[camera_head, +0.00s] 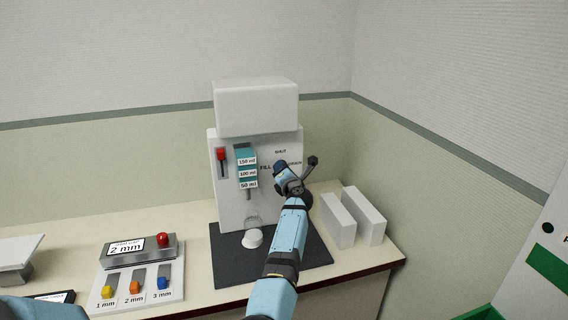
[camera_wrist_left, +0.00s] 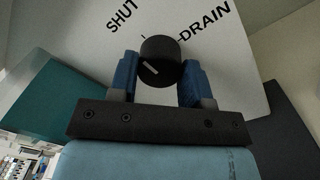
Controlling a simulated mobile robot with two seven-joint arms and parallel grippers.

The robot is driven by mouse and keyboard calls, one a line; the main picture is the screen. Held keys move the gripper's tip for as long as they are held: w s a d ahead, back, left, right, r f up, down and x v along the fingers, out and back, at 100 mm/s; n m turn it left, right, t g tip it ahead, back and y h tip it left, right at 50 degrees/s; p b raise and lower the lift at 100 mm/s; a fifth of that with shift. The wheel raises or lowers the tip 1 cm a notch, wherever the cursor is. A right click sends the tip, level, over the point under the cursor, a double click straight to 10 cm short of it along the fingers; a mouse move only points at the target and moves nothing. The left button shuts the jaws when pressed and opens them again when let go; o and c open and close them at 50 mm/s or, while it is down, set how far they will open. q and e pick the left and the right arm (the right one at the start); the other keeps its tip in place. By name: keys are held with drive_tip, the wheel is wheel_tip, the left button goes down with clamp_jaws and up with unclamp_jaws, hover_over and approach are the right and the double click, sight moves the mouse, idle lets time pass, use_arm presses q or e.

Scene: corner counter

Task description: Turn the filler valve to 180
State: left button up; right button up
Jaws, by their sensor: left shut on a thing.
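The filler valve is a black round knob (camera_wrist_left: 160,50) with a short white mark, on a white panel, in the left wrist view. The panel reads SHUT and DRAIN beside it. My left gripper (camera_wrist_left: 160,80) is shut on the knob, one blue finger on each side. In the head view my left gripper (camera_head: 282,170) is at the front of the white filler machine (camera_head: 232,196), hiding the knob. A teal gauge (camera_head: 246,153) reads 150 ml, 100 ml and 50 ml. My right gripper is not in view.
A clear cup with a white base (camera_head: 252,239) stands on the dark mat (camera_head: 228,272) below the spout. Two white blocks (camera_head: 338,220) stand to the right. A panel with coloured switches (camera_head: 140,272) is at left. A red lever (camera_head: 221,155) is on the machine.

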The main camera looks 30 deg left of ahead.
use_arm(q)
drive_tip(key=m+p, duration=0.3)
drive_tip(key=m, duration=0.1)
drive_tip(key=shift+r, duration=0.1)
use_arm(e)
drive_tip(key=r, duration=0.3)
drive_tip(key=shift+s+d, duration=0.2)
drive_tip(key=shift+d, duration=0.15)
use_arm(q)
drive_tip(key=o, duration=0.9)
